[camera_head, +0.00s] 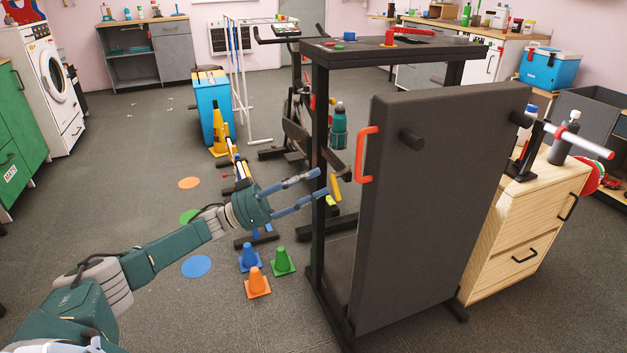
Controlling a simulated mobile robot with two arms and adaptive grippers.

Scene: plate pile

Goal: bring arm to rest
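My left arm comes in from the lower left and is stretched forward over the floor. My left gripper (322,182) is open, its two blue-grey fingers spread apart. I see nothing between the fingers. The fingertips are close to the left post of a dark metal stand (319,130); I cannot tell whether they touch it. My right arm and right gripper are not in this view.
A large dark padded board (440,200) with a red handle (366,155) stands right of my gripper. Cones, one orange (257,283), stand on the floor below it. A wooden drawer cabinet (525,230) is at the right. Open floor lies left, near a washing machine (55,85).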

